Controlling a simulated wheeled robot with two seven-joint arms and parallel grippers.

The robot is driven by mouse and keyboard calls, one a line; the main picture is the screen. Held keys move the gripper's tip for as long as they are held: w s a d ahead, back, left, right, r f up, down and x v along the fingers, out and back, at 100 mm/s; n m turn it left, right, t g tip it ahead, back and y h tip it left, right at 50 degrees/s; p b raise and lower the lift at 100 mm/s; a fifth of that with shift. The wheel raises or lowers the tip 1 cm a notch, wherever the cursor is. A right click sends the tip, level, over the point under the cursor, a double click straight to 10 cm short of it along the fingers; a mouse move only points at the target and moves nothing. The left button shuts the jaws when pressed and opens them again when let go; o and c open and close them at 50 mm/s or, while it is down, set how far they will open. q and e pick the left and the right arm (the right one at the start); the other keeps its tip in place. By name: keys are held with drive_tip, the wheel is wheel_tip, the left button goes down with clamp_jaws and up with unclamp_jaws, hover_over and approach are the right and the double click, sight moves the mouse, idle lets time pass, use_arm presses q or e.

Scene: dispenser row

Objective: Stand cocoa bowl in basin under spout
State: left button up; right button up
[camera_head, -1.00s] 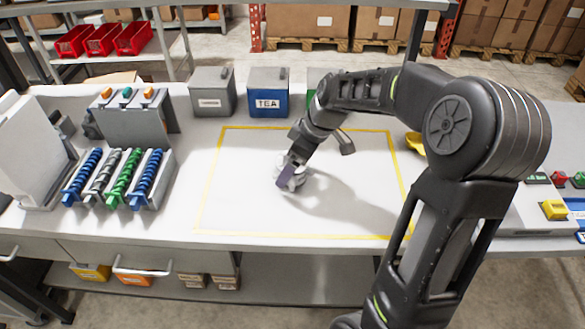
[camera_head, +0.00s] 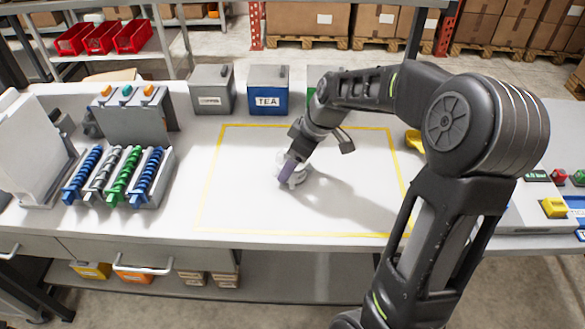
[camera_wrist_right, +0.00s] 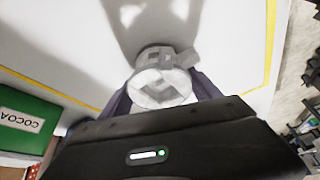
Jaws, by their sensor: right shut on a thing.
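A small white bowl-like thing (camera_head: 298,177) is in my right gripper (camera_head: 287,175), over the yellow-outlined area of the bench. In the right wrist view the grey-white thing (camera_wrist_right: 162,80) sits between the two purple-grey fingers of my right gripper (camera_wrist_right: 165,88), which is shut on it. I cannot tell whether it touches the bench. The green box (camera_head: 313,98) is mostly hidden behind my right arm; its COCOA label (camera_wrist_right: 22,120) shows in the right wrist view. I cannot make out a basin or spout. My left gripper is not in view.
A grey box (camera_head: 212,90) and a blue TEA box (camera_head: 268,92) stand at the back of the bench. A rack of coloured coils (camera_head: 120,178) is at the left. A yellow thing (camera_head: 414,142) lies behind my arm. The outlined area (camera_head: 240,205) is otherwise clear.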

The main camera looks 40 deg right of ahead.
drive_tip(key=c, duration=0.7)
wheel_tip(320, 180, up, 10)
drive_tip(key=b, duration=0.1)
idle(0.3)
idle(0.4)
